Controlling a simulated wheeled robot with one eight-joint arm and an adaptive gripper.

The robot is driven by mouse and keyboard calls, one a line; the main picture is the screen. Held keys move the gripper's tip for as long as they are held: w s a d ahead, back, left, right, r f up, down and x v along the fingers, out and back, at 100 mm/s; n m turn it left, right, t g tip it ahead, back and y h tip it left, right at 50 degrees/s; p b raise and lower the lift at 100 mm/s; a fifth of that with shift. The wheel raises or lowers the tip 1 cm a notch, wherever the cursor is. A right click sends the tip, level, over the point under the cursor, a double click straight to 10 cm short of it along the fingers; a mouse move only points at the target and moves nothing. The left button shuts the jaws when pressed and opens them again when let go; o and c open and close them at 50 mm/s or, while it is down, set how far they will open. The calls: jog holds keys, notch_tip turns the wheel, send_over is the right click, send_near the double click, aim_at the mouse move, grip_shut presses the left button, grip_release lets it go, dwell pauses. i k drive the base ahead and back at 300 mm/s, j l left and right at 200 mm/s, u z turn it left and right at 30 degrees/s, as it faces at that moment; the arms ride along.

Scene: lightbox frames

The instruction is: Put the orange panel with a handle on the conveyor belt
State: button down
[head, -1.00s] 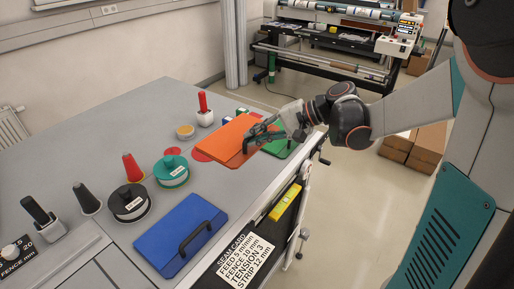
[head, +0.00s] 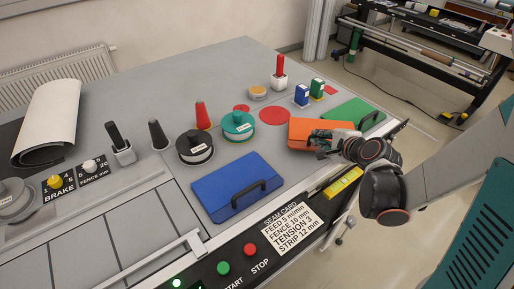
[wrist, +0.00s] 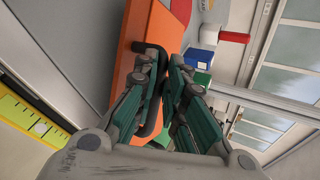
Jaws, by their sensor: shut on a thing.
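The orange panel (head: 308,128) is at the right front edge of the table in the head view, partly hidden by my gripper (head: 326,143). In the wrist view the panel (wrist: 143,30) stretches along the left of the fingers. My gripper (wrist: 163,62) is shut on its black handle (wrist: 150,48). I cannot tell for sure whether the panel touches the table. The conveyor belt appears to be the grey sectioned surface (head: 110,235) at lower left, with a pale rail along its front.
The blue panel (head: 225,187) lies between the orange panel and the grey sections. Reels (head: 195,147), cones and a red disc (head: 275,116) are behind. The green panel (head: 350,113) lies at the right. START and STOP buttons (head: 236,258) are on the front edge.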

aim_at(104, 237)
jog(key=k+j, duration=0.1)
jog(key=k, duration=0.3)
jog(key=k+j, duration=0.15)
jog(key=k, duration=0.25)
jog(key=k+j, duration=0.1)
jog(key=k, duration=0.3)
jog(key=k+j, duration=0.1)
jog(key=j, duration=0.45)
jog(key=k+j, duration=0.1)
jog(key=j, duration=0.45)
jog(key=k+j, duration=0.1)
jog(key=j, duration=0.45)
jog(key=i+j, duration=0.1)
jog(key=j, duration=0.2)
jog(key=i+j, duration=0.1)
jog(key=j, duration=0.15)
jog(key=i+j, duration=0.15)
jog(key=j, duration=0.15)
